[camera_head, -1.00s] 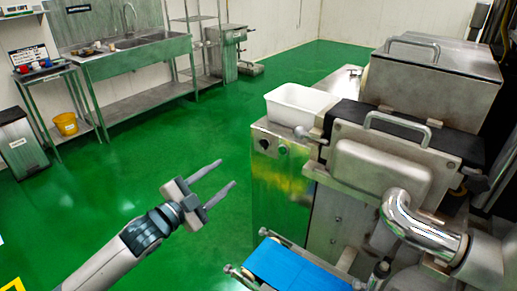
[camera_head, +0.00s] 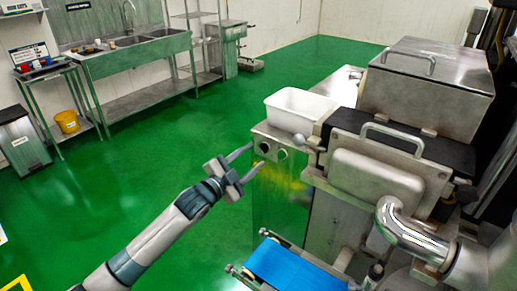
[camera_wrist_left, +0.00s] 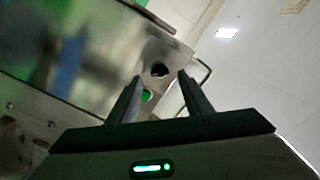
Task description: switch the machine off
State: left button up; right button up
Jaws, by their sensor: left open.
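The machine (camera_head: 380,180) is a large steel unit on the right of the head view. Its side panel carries a dark round knob (camera_head: 264,147) and, beside it, a small round button (camera_head: 282,154). In the left wrist view the dark knob (camera_wrist_left: 160,70) lies between and beyond the fingertips, and the button (camera_wrist_left: 146,95) is green, partly behind a finger. My left gripper (camera_head: 256,155) is open and empty, its fingers pointing at the panel close to the knob. Whether a finger touches the panel I cannot tell. My right gripper is not in view.
A white tub (camera_head: 298,108) sits on top of the machine above the panel. A blue conveyor belt (camera_head: 290,270) juts out at the lower front. A steel sink bench (camera_head: 140,55) stands along the back wall.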

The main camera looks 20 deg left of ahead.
aim_at(262, 150)
pick_arm(q)
jog(key=shift+p+x, duration=0.35)
jog(key=shift+x, duration=1.65)
jog(key=shift+s, duration=0.1)
jog(key=c, duration=1.1)
